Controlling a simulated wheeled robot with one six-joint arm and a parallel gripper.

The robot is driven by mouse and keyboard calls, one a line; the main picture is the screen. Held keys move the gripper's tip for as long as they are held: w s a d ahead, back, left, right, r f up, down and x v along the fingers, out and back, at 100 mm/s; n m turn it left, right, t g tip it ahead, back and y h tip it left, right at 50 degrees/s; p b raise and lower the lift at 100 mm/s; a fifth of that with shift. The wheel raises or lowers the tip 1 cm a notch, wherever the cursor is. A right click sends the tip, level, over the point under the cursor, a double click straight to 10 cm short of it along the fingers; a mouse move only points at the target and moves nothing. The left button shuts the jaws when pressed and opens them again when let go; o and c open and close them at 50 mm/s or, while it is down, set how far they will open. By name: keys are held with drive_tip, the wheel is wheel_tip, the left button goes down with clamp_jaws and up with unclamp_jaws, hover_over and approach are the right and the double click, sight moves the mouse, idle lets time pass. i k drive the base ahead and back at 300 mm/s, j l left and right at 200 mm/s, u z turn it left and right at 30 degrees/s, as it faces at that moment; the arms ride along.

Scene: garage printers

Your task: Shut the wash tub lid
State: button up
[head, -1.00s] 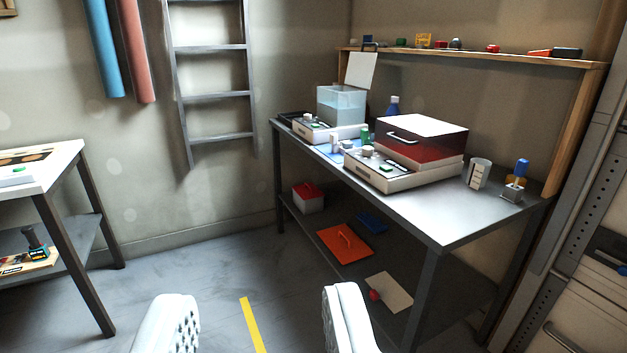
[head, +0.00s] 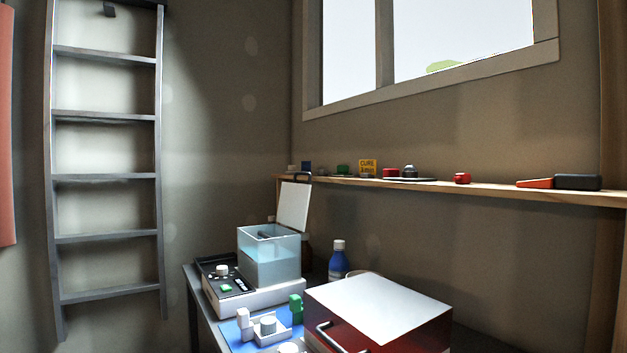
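The wash tub (head: 270,262) is a clear box partly filled with bluish liquid, on a white base (head: 265,298) with a dark control panel. It stands at the far left end of the workbench. Its lid (head: 294,207) is a pale flat panel standing up, tilted slightly, at the tub's back edge, so the tub is open. Something dark, hard to make out, shows inside the tub. My gripper is out of the picture.
A red printer box with a white top (head: 378,305) and a bar handle stands in front to the right. A blue bottle (head: 339,262) stands behind. A blue mat (head: 240,335) holds small parts. A wall shelf (head: 480,187) with small items runs above; a ladder (head: 107,179) is at left.

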sight(294, 201)
drive_tip(key=i+j, duration=0.15)
drive_tip(key=j, duration=0.25)
drive_tip(key=i+j, duration=0.15)
drive_tip(key=j, duration=0.2)
drive_tip(key=i+j, duration=0.15)
drive_tip(key=j, duration=0.25)
drive_tip(key=i+j, duration=0.15)
drive_tip(key=j, duration=0.25)
drive_tip(key=i+j, duration=0.15)
drive_tip(key=j, duration=0.2)
